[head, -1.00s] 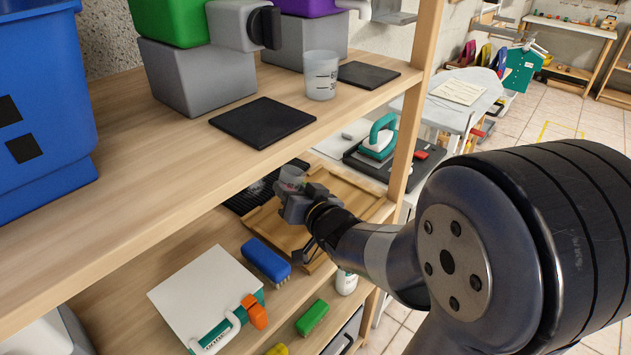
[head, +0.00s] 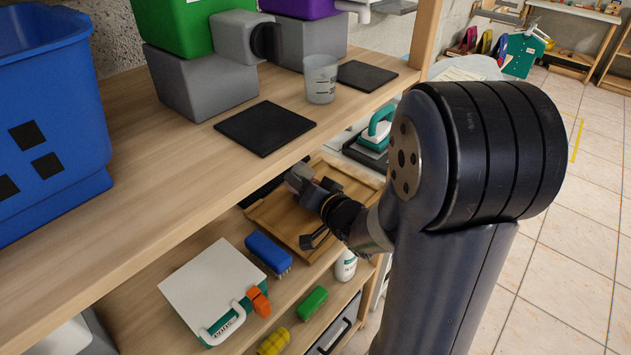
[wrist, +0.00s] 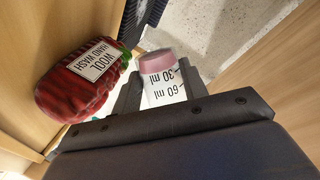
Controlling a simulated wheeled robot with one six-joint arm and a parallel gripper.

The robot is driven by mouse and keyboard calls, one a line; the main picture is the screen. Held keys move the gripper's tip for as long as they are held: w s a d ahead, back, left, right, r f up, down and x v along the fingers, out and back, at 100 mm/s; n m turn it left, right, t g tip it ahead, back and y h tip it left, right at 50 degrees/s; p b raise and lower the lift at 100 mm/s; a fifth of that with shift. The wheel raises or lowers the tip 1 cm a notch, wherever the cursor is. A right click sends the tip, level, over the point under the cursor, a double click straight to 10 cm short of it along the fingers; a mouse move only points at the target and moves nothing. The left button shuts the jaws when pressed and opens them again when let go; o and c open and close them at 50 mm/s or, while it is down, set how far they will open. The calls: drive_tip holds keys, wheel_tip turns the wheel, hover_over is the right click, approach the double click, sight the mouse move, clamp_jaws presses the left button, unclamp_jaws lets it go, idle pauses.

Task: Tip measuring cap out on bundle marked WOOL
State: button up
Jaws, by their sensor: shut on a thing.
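My gripper (head: 312,188) is shut on the measuring cap (head: 296,179), at the lower shelf under the edge of the upper shelf. In the wrist view the clear cap (wrist: 164,84) sits between my fingers (wrist: 160,92), with 30 ml and 60 ml marks upside down and pink stuff at its far end. The red bundle (wrist: 70,92), with a white label reading WOOL HAND WASH, lies to the left of the cap, apart from it in the picture. The bundle cannot be made out in the head view. I cannot tell how far the cap is tipped.
A wooden tray (head: 270,214) lies under my gripper. A blue brush (head: 267,252), a white-topped box (head: 212,285) and a white bottle (head: 346,265) stand nearby. The upper shelf (head: 180,165) overhangs, holding another clear cup (head: 320,78) and a black mat (head: 264,127). A post (head: 426,35) stands right.

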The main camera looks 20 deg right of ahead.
drive_tip(key=shift+d+r+m+y+p, duration=0.1)
drive_tip(key=shift+r+m+y+p, duration=0.35)
drive_tip(key=shift+m+p, duration=0.65)
idle(0.3)
drive_tip(key=shift+f+m+p, duration=0.4)
drive_tip(key=shift+m+p, duration=0.05)
drive_tip(key=shift+m, duration=0.05)
idle(0.6)
drive_tip(key=shift+w+d+r+m+y+p, duration=0.1)
drive_tip(key=shift+d+r+m+y+p, duration=0.25)
drive_tip(key=shift+m+p, duration=0.7)
drive_tip(key=shift+w+d+r+m+y+p, duration=0.1)
drive_tip(key=shift+r+m+y+p, duration=0.3)
drive_tip(key=shift+m+p, duration=0.6)
idle(3.4)
